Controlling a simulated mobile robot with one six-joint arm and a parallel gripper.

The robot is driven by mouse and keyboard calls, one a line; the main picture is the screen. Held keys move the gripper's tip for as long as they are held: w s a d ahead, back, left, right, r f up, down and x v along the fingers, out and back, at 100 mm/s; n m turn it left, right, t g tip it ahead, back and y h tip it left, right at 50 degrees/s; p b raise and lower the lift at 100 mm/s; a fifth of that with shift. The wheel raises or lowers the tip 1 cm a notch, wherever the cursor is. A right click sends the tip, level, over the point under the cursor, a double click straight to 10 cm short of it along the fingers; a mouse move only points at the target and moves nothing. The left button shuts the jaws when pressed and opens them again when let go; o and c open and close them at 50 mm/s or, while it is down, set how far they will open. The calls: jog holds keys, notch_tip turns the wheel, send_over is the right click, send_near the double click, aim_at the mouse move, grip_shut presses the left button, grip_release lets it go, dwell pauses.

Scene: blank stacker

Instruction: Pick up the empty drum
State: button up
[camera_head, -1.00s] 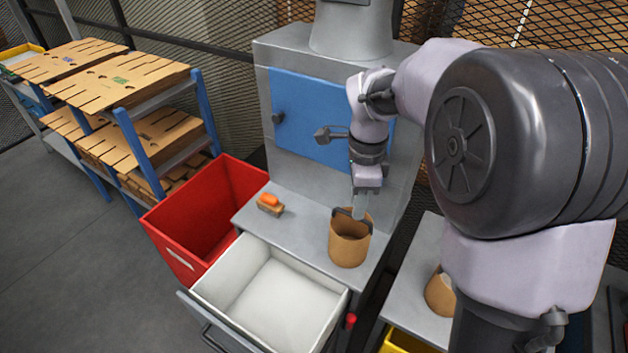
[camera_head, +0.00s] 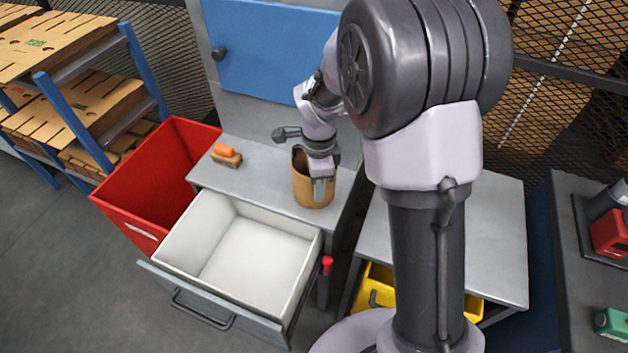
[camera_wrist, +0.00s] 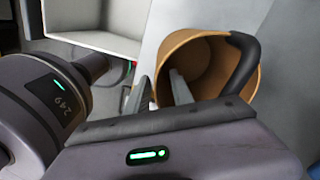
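The drum (camera_head: 303,190) is a brown, open-topped cylinder standing upright on the grey bench. In the wrist view, the drum (camera_wrist: 208,52) shows a bare brown inside as far as I can see, and a dark curved handle at its right rim. My gripper (camera_head: 320,188) is down at the drum's rim. In the wrist view, my gripper (camera_wrist: 162,94) has one light finger inside the drum and one outside, with the wall between them. A gap shows between fingers and wall, so it looks open. The drum's lower part is hidden in the wrist view.
An open white drawer (camera_head: 190,230) juts out in front of the bench (camera_head: 255,170). A red bin (camera_head: 125,195) stands left of it. An orange-handled brush (camera_head: 226,155) lies on the bench. A yellow bin (camera_head: 372,285) sits under the right bench (camera_head: 500,225).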

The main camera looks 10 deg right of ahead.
jog(key=shift+r, duration=0.1)
grip_shut()
dwell(1.2)
